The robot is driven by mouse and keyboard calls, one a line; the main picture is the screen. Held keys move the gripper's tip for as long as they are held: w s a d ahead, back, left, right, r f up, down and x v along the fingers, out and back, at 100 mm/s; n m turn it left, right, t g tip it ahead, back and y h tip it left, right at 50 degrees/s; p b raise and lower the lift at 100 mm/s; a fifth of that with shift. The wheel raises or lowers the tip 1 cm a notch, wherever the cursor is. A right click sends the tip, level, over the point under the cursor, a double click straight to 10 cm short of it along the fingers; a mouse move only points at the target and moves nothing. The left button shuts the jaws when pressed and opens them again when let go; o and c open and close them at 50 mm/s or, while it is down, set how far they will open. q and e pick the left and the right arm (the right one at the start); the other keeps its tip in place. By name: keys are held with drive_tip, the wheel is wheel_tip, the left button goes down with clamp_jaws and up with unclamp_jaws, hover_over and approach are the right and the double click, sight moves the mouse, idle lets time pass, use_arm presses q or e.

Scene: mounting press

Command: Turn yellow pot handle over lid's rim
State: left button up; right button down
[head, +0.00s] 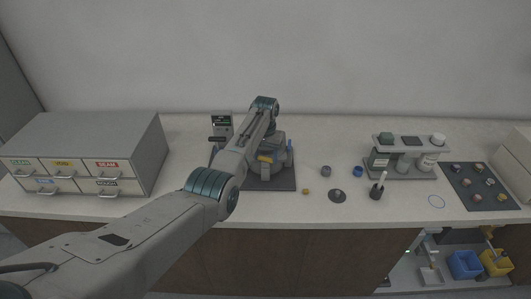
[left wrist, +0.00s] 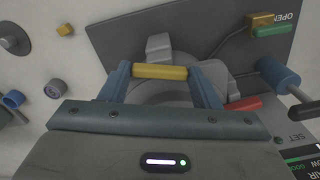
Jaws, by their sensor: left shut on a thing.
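The yellow handle (left wrist: 160,71) is a short bar held crosswise between the two blue fingers of my left gripper (left wrist: 161,76) in the left wrist view. The gripper is shut on it. Behind the bar is the grey round pot and lid (left wrist: 176,92), partly hidden by the gripper body. A grey block (left wrist: 159,46) stands out from its edge. Where the handle lies relative to the rim I cannot tell. My right gripper is not seen.
The press stands on a dark plate (head: 284,182). A blue-ended lever (left wrist: 279,73) is at its side. Small cups and a dark round disc (head: 337,196) lie on the counter between.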

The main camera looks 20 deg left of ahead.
use_arm(q)
drive_tip(key=m+p, duration=0.1)
drive_tip(key=m, duration=0.4)
drive_tip(key=shift+r, duration=0.15)
drive_tip(key=shift+w, duration=0.1)
idle(0.5)
drive_tip(key=o, duration=0.8)
drive_tip(key=shift+o, duration=0.9)
drive_tip(key=shift+r, duration=0.1)
